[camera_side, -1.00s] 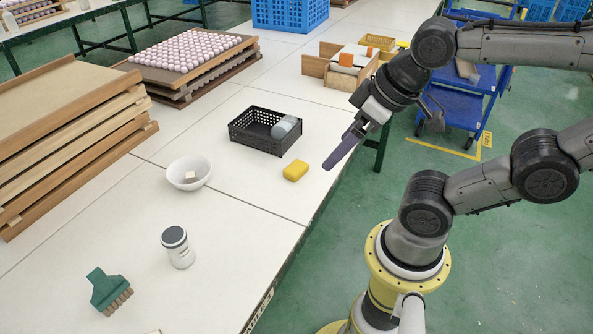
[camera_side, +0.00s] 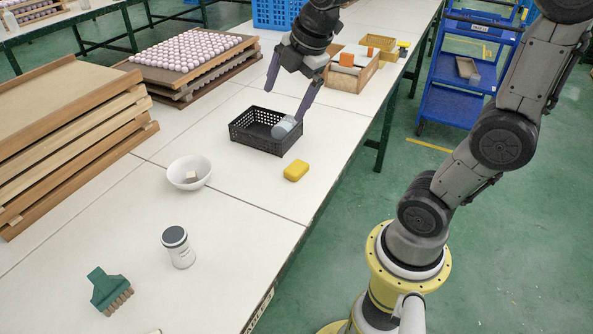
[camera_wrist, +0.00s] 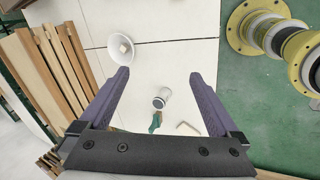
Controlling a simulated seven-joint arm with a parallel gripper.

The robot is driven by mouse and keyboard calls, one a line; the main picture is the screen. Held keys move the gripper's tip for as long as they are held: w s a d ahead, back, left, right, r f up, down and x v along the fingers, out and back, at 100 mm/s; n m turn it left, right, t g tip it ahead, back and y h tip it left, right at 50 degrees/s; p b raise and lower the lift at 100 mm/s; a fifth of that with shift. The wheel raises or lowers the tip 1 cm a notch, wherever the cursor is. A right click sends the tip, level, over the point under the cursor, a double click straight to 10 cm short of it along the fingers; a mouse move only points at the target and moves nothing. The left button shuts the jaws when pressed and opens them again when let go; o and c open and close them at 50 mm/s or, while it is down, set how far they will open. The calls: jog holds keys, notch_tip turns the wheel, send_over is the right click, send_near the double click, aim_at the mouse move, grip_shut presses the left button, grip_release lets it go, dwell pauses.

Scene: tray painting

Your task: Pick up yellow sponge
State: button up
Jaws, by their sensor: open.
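The yellow sponge (camera_side: 296,171) lies on the white table, close to its right edge and just in front of the black crate (camera_side: 250,145). My gripper (camera_side: 288,105) is above and behind the crate in the side view, with its two purple fingers spread wide and nothing between them. One finger overlaps the grey-blue rolled item (camera_side: 284,127) in the crate in the picture; I cannot tell whether they touch. In the wrist view my open gripper (camera_wrist: 160,75) frames bare table. The sponge does not show in the wrist view.
Stacked wooden boards (camera_side: 70,150) line the left. A wooden box (camera_side: 350,75) is behind. Table around the sponge is clear.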

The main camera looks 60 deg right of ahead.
jog(key=w+d+f+n+g, duration=0.2)
jog(key=w+d+f+n, duration=0.1)
jog(key=w+d+f, duration=0.5)
jog(key=m+g, duration=0.2)
jog(key=g, duration=0.1)
send_over(296, 166)
jog(key=shift+y, duration=0.4)
jog(key=f, duration=1.2)
jog(key=s+f, duration=0.1)
jog(key=f, duration=0.5)
jog(key=shift+f, duration=0.35)
jog(key=shift+w+f, duration=0.2)
jog(key=shift+f, duration=1.15)
jog(key=shift+w+f, duration=0.2)
jog(key=shift+f, duration=1.15)
jog(key=c, duration=1.4)
